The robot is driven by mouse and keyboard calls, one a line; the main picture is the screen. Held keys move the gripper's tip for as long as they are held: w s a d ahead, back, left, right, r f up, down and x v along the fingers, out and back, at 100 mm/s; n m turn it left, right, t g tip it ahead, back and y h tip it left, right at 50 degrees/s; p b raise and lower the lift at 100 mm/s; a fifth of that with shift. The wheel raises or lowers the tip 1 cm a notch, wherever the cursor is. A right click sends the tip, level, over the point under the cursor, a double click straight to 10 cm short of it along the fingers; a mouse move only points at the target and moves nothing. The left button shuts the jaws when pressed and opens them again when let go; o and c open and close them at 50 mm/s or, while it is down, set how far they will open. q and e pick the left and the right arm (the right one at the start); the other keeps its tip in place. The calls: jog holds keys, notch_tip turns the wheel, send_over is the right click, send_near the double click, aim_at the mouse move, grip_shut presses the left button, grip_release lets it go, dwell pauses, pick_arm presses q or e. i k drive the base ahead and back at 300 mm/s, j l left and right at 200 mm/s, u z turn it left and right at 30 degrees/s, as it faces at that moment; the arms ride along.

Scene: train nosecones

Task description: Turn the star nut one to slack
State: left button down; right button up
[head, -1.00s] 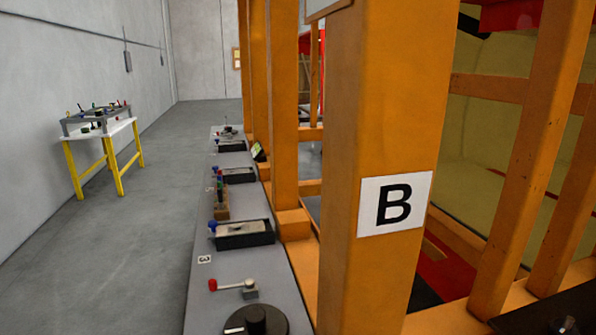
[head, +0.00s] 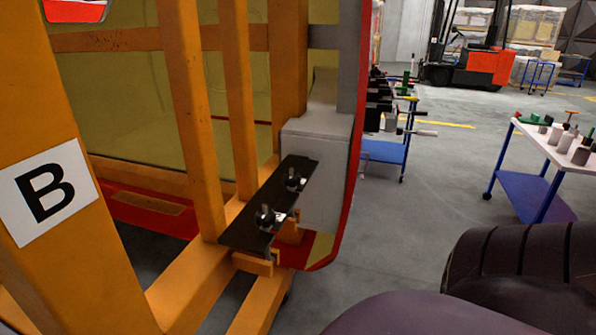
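A black plate (head: 241,236) lies on the orange frame, beside a light grey box. Two small dark knobs with metal fittings stand on it, a far one (head: 293,178) and a near one (head: 265,215). They may be star nuts, but they are too small to make out clearly, and I cannot tell which is number one. Neither of my grippers is in view. Dark rounded shapes at the bottom right look like parts of my own arm.
The orange frame (head: 190,110) with a "B" label (head: 46,192) fills the left. The grey box (head: 318,150) stands by a red edge. A white-topped trolley (head: 540,148) with several parts, a blue trolley (head: 385,152) and a forklift (head: 465,55) stand right. Grey floor between is clear.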

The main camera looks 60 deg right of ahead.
aim_at(292, 183)
jog(key=z, duration=1.7)
jog(key=i+l, duration=0.15)
jog(key=l, duration=0.2)
jog(key=i+l, duration=0.2)
jog(key=l, duration=0.15)
jog(key=i+l+u, duration=0.1)
jog(key=l+u, duration=0.4)
jog(key=u, duration=0.15)
jog(key=i+l, duration=0.05)
